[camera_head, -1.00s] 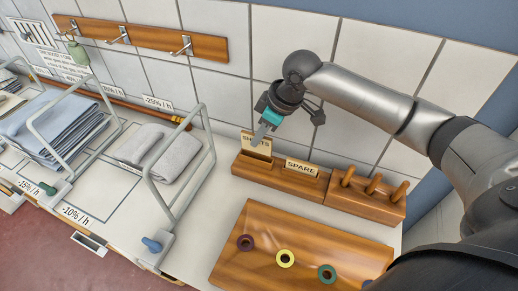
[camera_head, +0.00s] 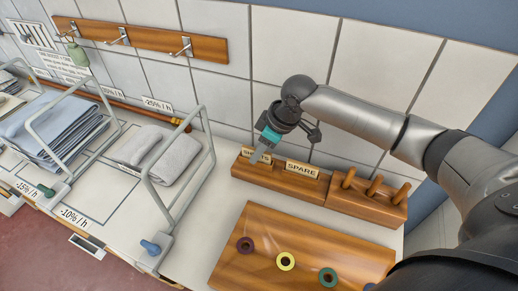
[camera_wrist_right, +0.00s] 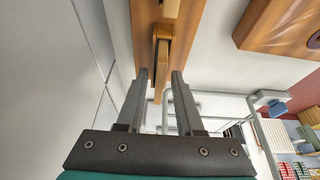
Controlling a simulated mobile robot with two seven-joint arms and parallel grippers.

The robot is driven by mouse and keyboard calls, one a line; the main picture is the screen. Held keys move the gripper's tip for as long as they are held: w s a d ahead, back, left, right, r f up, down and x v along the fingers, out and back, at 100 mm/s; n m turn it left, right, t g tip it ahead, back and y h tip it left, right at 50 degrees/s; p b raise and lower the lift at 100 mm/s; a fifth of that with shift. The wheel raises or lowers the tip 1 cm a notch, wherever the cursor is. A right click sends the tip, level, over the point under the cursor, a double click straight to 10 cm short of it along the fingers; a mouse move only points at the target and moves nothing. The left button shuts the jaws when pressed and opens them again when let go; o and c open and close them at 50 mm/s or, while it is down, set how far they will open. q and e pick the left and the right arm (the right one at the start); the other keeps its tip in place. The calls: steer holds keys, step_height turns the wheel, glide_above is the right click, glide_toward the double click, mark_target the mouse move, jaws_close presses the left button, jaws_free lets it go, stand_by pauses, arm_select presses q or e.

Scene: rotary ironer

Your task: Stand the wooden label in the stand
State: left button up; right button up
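The wooden label (camera_head: 266,160), its lettering partly covered by my gripper, stands low in the left part of the wooden stand (camera_head: 285,185). A second label reading "SPARE" (camera_head: 302,169) stands to its right in the same stand. My right gripper (camera_head: 254,159) is at the left label from above. In the right wrist view, its fingers (camera_wrist_right: 160,75) lie on either side of the label's thin edge (camera_wrist_right: 160,88), with a narrow gap showing at each side, so it looks open. How deep the label sits is hidden. My left gripper is not in view.
A peg block (camera_head: 365,205) adjoins the stand on the right. A wooden board (camera_head: 300,240) with several coloured rings lies in front. A wire rack (camera_head: 207,155) with folded grey cloth stands to the left. The tiled wall is close behind the stand.

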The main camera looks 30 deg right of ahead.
steer(key=shift+o, duration=0.2)
steer(key=shift+r, duration=0.2)
steer(key=p+v, duration=0.1)
steer(key=v, duration=1.1)
steer(key=shift+p, duration=0.4)
